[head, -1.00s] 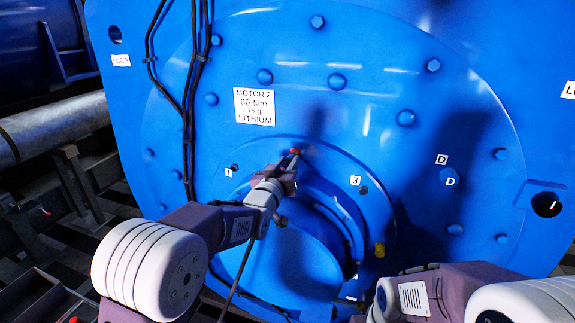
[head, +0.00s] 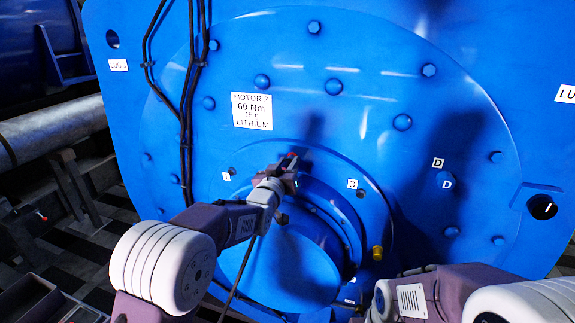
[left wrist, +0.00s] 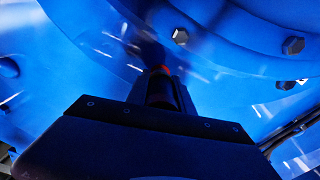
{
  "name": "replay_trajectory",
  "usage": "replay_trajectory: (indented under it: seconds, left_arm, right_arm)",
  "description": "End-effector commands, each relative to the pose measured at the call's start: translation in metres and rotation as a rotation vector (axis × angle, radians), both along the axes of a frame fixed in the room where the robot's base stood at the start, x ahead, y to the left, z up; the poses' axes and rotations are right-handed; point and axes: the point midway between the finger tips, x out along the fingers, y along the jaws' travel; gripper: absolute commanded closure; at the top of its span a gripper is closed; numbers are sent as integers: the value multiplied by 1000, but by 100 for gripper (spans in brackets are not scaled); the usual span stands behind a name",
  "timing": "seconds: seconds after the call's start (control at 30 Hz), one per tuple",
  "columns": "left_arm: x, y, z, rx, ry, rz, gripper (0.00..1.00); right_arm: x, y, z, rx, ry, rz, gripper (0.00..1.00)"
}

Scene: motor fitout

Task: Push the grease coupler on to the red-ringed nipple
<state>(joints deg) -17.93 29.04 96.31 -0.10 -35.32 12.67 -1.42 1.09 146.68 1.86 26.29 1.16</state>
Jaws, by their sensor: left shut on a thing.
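The red-ringed nipple (head: 291,154) shows as a small red spot on the blue motor face, above the round hub. My left gripper (head: 287,175) is just below it, in front of the motor face. In the left wrist view it is shut on the dark, cylindrical grease coupler (left wrist: 161,93). The coupler points at the nipple, whose red (left wrist: 161,69) shows right at the coupler's tip. I cannot tell whether the coupler is seated or only touching. A dark hose (head: 238,275) hangs below the gripper. My right arm is at lower right; its jaws are not visible.
Black cables (head: 188,110) run down the motor face at left. A white motor label (head: 252,111) is above the nipple. A yellow-capped fitting (head: 377,252) sits lower right of the hub. Several bolt heads stand out around the plate.

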Motion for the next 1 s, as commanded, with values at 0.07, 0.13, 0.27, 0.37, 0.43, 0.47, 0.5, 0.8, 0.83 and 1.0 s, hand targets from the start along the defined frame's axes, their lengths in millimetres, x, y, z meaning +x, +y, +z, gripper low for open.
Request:
replay_trajectory:
  seconds: [0.07,0.13,0.27,0.37,0.43,0.47,0.5,0.8,0.83,1.0]
  left_arm:
    - [2,0,1,-1,-2,0,100]
    - [1,0,1,-1,-2,-1,55]
    - [1,0,1,-1,-2,0,46]
    - [1,0,1,-1,-2,0,46]
    - [1,0,0,0,-1,0,46]
    - [1,0,0,0,-1,0,46]
    - [0,0,0,0,-1,0,46]
    - [-50,16,-2,-1,-4,0,46]
    - [-55,18,-2,-1,-3,0,46]
    - [-78,25,-1,-1,-2,0,46]
  right_arm:
    - [0,0,0,0,0,0,65]
    - [0,0,0,0,0,0,65]
    - [0,0,0,0,0,0,65]
    - [0,0,0,0,0,0,65]
    - [0,0,0,0,0,0,65]
    - [0,0,0,0,0,0,65]
    - [0,0,-1,0,0,0,65]
    - [0,0,-21,0,0,0,65]
    - [0,0,-22,0,0,0,65]
    - [0,0,-27,0,0,0,65]
